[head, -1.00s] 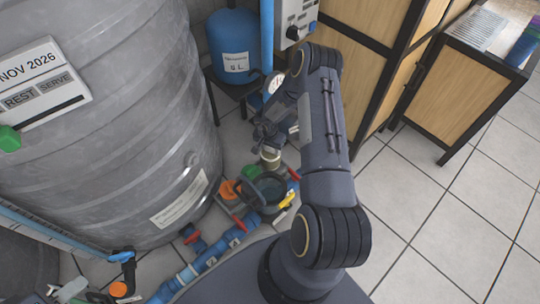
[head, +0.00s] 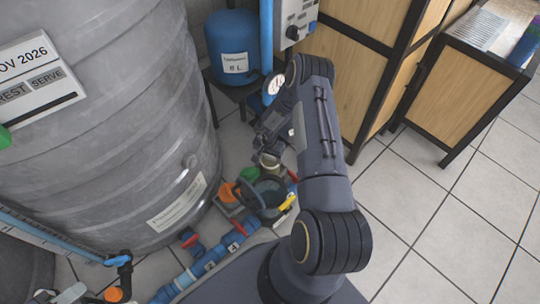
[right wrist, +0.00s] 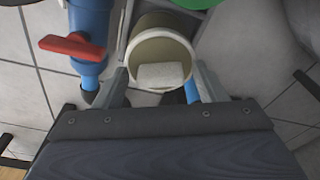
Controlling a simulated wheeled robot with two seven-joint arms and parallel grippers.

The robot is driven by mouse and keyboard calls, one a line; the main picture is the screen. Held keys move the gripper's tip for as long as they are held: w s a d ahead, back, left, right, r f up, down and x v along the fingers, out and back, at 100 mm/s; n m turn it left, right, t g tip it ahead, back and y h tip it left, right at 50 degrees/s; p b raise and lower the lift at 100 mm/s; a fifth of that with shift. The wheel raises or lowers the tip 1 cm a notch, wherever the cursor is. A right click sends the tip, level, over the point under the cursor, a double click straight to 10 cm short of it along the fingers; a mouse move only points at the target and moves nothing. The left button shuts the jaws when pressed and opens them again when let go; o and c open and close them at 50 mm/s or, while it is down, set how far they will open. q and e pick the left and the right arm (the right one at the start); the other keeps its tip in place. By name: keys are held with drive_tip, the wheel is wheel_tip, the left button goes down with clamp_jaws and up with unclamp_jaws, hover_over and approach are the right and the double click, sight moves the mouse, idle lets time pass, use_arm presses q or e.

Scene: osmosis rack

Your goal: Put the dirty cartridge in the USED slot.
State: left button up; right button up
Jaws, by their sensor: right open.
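A beige, dull cylinder, which looks like a cartridge (right wrist: 139,50), stands between the fingers of my right gripper (right wrist: 163,82) in the right wrist view. It has a pale blank patch on its inside or face. The fingers are apart, one on each side; I cannot tell whether they touch it. In the head view the right gripper (head: 268,143) points down just above the same beige cylinder (head: 269,161), beside the big tank. The arm hides part of this area. No slot lettered USED is readable.
A blue pipe (head: 234,247) with red valve handles (head: 190,240) runs along the floor. A dark round housing (head: 270,188) and an orange cap (head: 226,192) sit close by. The grey tank (head: 110,130) stands left, the blue tank (head: 232,45) behind. Tiled floor is clear at right.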

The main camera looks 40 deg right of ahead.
wheel_tip(320, 180, up, 12)
drive_tip(key=a+p, duration=0.1)
drive_tip(key=p, duration=0.5)
wheel_tip(320, 180, up, 16)
drive_tip(key=n+t, duration=0.2)
drive_tip(key=t, duration=0.4)
hover_over(268, 162)
drive_tip(key=w, duration=0.7)
drive_tip(key=s+a+r+n+t+y, duration=0.15)
drive_tip(key=a+r, duration=0.25)
drive_tip(key=r, duration=0.4)
drive_tip(key=a+r+n+t+y, duration=0.15)
drive_tip(key=a+r, duration=0.25)
drive_tip(key=r, duration=0.5)
drive_tip(key=s+a+r+n+y, duration=0.35)
drive_tip(key=s+a+r, duration=0.45)
drive_tip(key=s, duration=0.3)
drive_tip(key=s+a+f+n+g, duration=0.1)
drive_tip(key=s+f+g, duration=0.1)
drive_tip(key=s, duration=0.7)
drive_tip(key=s+a+f+n+g+h, duration=0.1)
drive_tip(key=s+f+g, duration=0.1)
drive_tip(key=s, duration=0.7)
drive_tip(key=shift+s+f, duration=0.15)
drive_tip(key=shift+f, duration=0.1)
drive_tip(key=shift+h, duration=0.25)
